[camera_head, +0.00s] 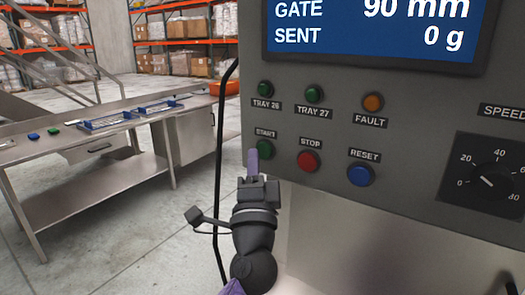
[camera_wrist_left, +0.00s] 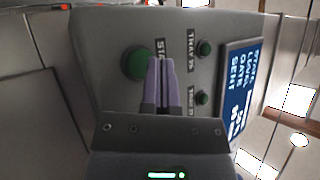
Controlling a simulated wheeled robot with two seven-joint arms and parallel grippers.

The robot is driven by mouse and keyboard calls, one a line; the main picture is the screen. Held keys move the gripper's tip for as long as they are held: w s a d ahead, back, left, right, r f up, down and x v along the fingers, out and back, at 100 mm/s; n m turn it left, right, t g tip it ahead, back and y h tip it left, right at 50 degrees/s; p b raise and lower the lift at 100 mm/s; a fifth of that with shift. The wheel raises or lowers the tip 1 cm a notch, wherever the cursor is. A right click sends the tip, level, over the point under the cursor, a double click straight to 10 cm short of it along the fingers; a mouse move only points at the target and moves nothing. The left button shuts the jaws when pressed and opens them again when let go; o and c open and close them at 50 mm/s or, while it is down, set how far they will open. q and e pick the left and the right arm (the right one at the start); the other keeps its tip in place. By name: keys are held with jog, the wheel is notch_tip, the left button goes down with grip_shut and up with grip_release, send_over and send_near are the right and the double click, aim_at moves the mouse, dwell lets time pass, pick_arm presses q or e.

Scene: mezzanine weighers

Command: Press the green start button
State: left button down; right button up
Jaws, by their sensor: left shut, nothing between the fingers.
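The green start button (camera_head: 265,149) sits under its START label at the lower left of the grey control panel (camera_head: 420,150). My left gripper (camera_head: 253,156) is shut and empty, its purple fingertips just left of the button in the head view. In the left wrist view the green button (camera_wrist_left: 138,63) shows left of the closed fingertips (camera_wrist_left: 160,62), which partly overlap its edge. I cannot tell whether the fingertips touch the button or the panel. My right gripper is not in view.
A red stop button (camera_head: 309,161) and a blue reset button (camera_head: 361,175) sit to the right. Green tray lamps, an orange fault lamp (camera_head: 373,102) and a screen (camera_head: 375,30) are above. A black cable (camera_head: 219,140) hangs along the panel's left. A steel table (camera_head: 60,148) stands at left.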

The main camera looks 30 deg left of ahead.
pick_arm(q)
jog(key=s, duration=0.2)
jog(key=s+p, duration=0.1)
jog(key=s, duration=0.2)
jog(key=shift+a, duration=0.2)
dwell(0.6)
